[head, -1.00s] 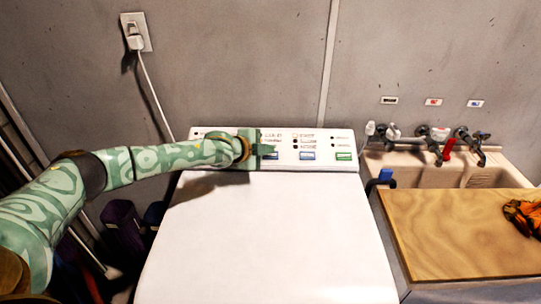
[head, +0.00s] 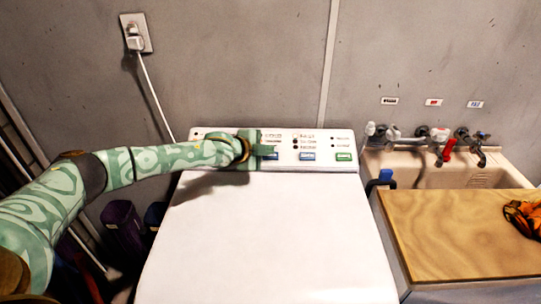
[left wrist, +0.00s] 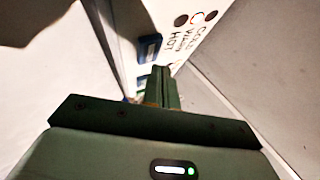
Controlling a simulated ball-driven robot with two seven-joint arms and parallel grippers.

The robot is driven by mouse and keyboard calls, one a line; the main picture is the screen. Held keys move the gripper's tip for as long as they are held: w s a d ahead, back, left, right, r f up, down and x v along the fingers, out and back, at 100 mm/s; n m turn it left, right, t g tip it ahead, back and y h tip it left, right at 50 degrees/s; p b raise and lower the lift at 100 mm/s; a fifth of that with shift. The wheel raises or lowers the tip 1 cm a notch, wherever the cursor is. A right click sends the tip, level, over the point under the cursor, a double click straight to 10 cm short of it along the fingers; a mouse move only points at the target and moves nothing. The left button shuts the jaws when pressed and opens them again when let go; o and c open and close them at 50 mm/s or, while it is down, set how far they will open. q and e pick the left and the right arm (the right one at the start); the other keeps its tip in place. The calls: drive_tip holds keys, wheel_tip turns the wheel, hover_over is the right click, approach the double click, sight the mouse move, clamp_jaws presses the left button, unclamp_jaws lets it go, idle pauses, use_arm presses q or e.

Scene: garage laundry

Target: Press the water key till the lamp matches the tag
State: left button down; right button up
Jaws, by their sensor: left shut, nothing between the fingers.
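The white washer's control panel (head: 320,140) stands behind its lid. It carries a blue key (head: 268,157) at the left, a second blue key (head: 307,156) in the middle and a green key (head: 343,156) at the right. My left gripper (head: 268,148) is shut and empty, at the left blue key, partly covering it; contact is unclear. In the left wrist view its shut fingertips (left wrist: 165,70) are near the panel, where hot, warm and cold labels (left wrist: 190,38) show beside a row of round lamps (left wrist: 197,18). The middle lamp has a coloured ring. My right gripper is out of view.
The white lid (head: 265,235) is bare. At right are a sink (head: 430,178), taps with a red handle (head: 448,148), a wooden board (head: 450,235) and an orange cloth (head: 524,217). Small tags (head: 433,102) are on the wall. A plugged-in cord (head: 150,85) hangs behind.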

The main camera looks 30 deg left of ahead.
use_arm(q)
drive_tip(key=shift+f, duration=0.15)
idle(0.6)
drive_tip(key=shift+w+f, duration=0.15)
drive_tip(key=shift+f, duration=0.1)
drive_tip(key=shift+a+f+b, duration=0.15)
drive_tip(key=shift+f+b, duration=0.2)
drive_tip(key=shift+f, duration=0.3)
idle(1.2)
drive_tip(key=shift+r+p, duration=0.7)
drive_tip(key=shift+p, duration=0.25)
drive_tip(key=shift+r, duration=0.2)
